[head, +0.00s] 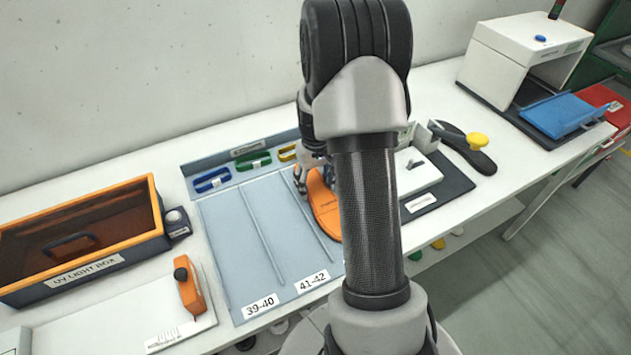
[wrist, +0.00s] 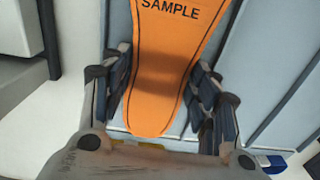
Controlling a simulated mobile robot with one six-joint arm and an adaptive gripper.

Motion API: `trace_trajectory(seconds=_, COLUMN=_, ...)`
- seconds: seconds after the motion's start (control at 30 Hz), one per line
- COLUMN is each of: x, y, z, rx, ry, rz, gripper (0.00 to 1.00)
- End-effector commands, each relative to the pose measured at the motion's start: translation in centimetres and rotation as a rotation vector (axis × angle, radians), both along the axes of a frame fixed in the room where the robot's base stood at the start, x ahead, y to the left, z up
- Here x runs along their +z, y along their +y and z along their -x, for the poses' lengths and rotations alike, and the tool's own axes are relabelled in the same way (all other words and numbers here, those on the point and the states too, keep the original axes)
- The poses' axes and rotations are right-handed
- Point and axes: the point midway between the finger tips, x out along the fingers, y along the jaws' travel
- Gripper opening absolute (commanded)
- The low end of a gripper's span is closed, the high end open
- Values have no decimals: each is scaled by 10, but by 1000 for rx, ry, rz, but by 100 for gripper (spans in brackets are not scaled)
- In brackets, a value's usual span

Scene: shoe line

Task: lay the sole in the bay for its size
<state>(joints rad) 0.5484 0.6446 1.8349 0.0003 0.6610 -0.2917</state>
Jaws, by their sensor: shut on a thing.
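An orange sole (head: 324,208) lies over the right part of a grey-blue tray (head: 232,268), partly hidden behind my arm. In the wrist view the sole (wrist: 172,70) carries the word SAMPLE, and its narrow end is between my fingers. My gripper (wrist: 160,98) is shut on the sole, with fingers at both side edges. In the head view my gripper (head: 306,176) is mostly hidden by my arm. The tray has long bays split by thin ridges, with front labels 39-40 (head: 260,306) and 41-42 (head: 312,281). I cannot tell whether the sole touches the tray floor.
Blue (head: 212,180), green (head: 253,161) and yellow (head: 287,153) pieces sit along the tray's back. A UV light box (head: 85,240) and an orange-handled tool (head: 189,286) stand left. A white device (head: 415,176) and a dark sole-shaped piece (head: 470,150) are right.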

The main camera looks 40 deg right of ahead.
Motion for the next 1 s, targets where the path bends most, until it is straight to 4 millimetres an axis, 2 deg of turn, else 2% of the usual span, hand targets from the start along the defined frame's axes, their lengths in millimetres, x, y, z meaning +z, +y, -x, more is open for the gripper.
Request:
trace_trajectory(seconds=0.1, x=1, y=0, z=0, rx=0, ry=0, rz=0, gripper=20)
trace_trajectory(seconds=0.13, x=1, y=0, z=0, rx=0, ry=0, rz=0, gripper=57)
trace_trajectory(seconds=0.47, x=1, y=0, z=0, rx=0, ry=0, rz=0, gripper=79)
trace_trajectory(seconds=0.83, x=2, y=0, z=0, rx=0, ry=0, rz=0, gripper=79)
trace_trajectory(seconds=1.0, x=23, y=-1, z=-1, rx=0, ry=-4, rz=2, gripper=79)
